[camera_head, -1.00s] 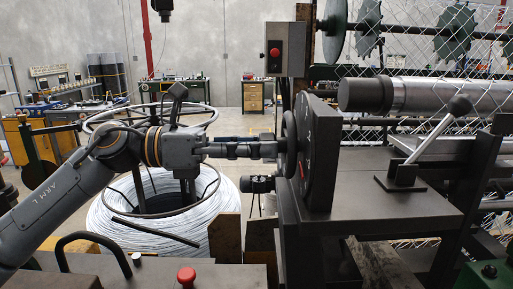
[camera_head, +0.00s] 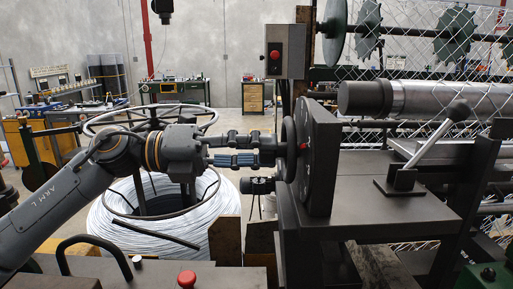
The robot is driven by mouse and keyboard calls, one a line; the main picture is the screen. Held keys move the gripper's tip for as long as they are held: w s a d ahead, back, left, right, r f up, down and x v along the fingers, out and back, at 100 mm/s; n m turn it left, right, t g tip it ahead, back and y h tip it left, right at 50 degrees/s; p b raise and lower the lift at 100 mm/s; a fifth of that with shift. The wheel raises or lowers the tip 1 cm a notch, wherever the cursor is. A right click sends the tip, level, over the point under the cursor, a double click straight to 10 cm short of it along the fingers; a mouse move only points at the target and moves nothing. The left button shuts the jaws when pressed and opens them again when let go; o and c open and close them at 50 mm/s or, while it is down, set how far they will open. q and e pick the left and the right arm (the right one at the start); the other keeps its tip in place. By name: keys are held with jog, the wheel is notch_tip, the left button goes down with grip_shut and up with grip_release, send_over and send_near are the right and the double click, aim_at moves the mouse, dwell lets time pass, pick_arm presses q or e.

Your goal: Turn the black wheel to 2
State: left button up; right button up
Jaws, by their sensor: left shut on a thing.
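The black wheel (camera_head: 288,150) is seen almost edge-on, in front of a dark upright plate (camera_head: 320,165) with faint light marks. A small red mark (camera_head: 303,146) shows at the plate's face beside the wheel. The number it points to is too small to read. My left gripper (camera_head: 278,150) reaches in from the left and is shut on the wheel. Its two fingers show one above the other. The exact contact at the wheel is partly hidden. My right gripper is not in view.
A lever with a dark knob (camera_head: 458,110) stands on the bench right of the plate. A steel roller (camera_head: 430,97) lies behind it. A grey box with a red button (camera_head: 275,54) is above the wheel. A white wire coil (camera_head: 150,235) stands below my left arm.

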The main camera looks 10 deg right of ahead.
pick_arm(q)
jog(key=shift+n, duration=0.5)
jog(key=shift+r, duration=0.1)
jog(key=o, duration=1.2)
jog(key=shift+w, duration=0.1)
jog(key=shift+c, duration=0.2)
jog(key=shift+a, duration=0.1)
jog(key=w+a, duration=0.2)
jog(key=a, duration=0.9)
jog(key=shift+w+a, duration=0.2)
jog(key=shift+a, duration=0.05)
